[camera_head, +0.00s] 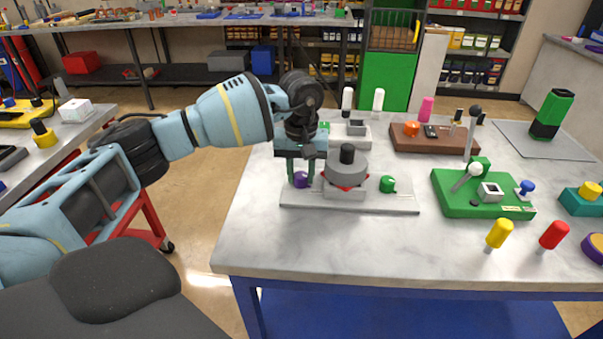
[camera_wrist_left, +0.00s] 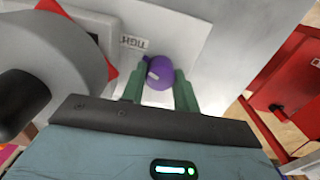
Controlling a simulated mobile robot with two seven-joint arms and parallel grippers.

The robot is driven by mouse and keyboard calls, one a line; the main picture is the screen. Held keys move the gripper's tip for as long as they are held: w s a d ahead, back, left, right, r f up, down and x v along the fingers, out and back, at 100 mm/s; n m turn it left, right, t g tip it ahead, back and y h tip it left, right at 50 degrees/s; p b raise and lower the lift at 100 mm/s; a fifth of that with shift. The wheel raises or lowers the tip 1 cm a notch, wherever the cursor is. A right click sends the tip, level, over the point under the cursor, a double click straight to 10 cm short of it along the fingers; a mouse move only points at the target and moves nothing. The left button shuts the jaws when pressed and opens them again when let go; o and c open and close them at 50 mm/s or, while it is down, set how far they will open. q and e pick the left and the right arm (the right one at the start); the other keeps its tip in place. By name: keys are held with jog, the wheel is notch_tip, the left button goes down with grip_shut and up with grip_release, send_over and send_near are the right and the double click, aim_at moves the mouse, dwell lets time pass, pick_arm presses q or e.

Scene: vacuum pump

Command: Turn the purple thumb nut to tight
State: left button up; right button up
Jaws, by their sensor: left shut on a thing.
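The purple thumb nut (camera_head: 301,180) sits at the left end of the grey base plate (camera_head: 350,204) of the vacuum pump. My left gripper (camera_head: 300,172) reaches down over it, with its green fingers pointing down. In the left wrist view the purple thumb nut (camera_wrist_left: 159,73) lies between the tips of the two green fingers (camera_wrist_left: 158,92), which are shut on it. A small printed label (camera_wrist_left: 133,43) is on the plate beside the nut; its text is upside down and partly readable. The grey pump body (camera_head: 346,172) stands right of the nut. My right gripper does not show.
A green thumb nut (camera_head: 388,184) sits at the plate's right end. A green board (camera_head: 480,200) with levers stands to the right, and a brown block (camera_head: 432,138) behind. The table's front left is clear.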

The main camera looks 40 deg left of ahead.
pick_arm(q)
jog(key=shift+m, duration=0.6)
jog(key=o, duration=1)
